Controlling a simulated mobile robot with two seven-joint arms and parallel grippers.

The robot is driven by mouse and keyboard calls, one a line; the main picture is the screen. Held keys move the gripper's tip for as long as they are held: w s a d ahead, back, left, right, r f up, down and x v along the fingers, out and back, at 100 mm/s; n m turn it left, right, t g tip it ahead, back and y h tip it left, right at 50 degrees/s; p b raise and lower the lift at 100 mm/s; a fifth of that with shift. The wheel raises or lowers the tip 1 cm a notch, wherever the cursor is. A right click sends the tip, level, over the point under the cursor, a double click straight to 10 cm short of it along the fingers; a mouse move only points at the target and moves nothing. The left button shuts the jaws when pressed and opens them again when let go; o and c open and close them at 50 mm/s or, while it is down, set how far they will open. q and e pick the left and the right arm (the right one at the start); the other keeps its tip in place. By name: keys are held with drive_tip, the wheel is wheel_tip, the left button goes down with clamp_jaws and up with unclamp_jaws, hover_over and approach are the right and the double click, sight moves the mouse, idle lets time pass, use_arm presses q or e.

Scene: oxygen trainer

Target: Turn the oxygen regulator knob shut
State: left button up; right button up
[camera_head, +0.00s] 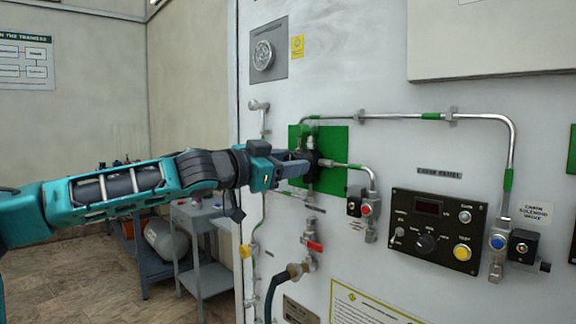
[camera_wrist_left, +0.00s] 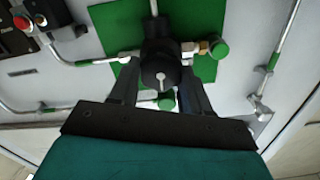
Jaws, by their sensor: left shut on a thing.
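The oxygen regulator knob is black and round with a light pointer mark, and it shows in the left wrist view (camera_wrist_left: 161,74). It sits in front of a green square plate (camera_head: 334,178) on the white panel. My left gripper (camera_head: 304,166) reaches in from the left at the plate. In the left wrist view its two dark fingers (camera_wrist_left: 160,92) stand on either side of the knob, shut on it. In the head view the gripper hides most of the knob. My right gripper is in neither view.
A black control box (camera_head: 437,232) with a yellow button is mounted right of the plate. A red-handled valve (camera_head: 314,246) and a hose are below. Metal pipes (camera_head: 400,116) run over the panel. A grey cart (camera_head: 203,245) stands at the left.

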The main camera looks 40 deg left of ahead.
use_arm(q)
drive_tip(key=shift+n, duration=0.4)
drive_tip(key=o, duration=1.1)
drive_tip(key=shift+c, duration=0.2)
drive_tip(key=s+a+b, duration=0.1)
drive_tip(key=s+b, duration=0.2)
drive_tip(key=s, duration=1)
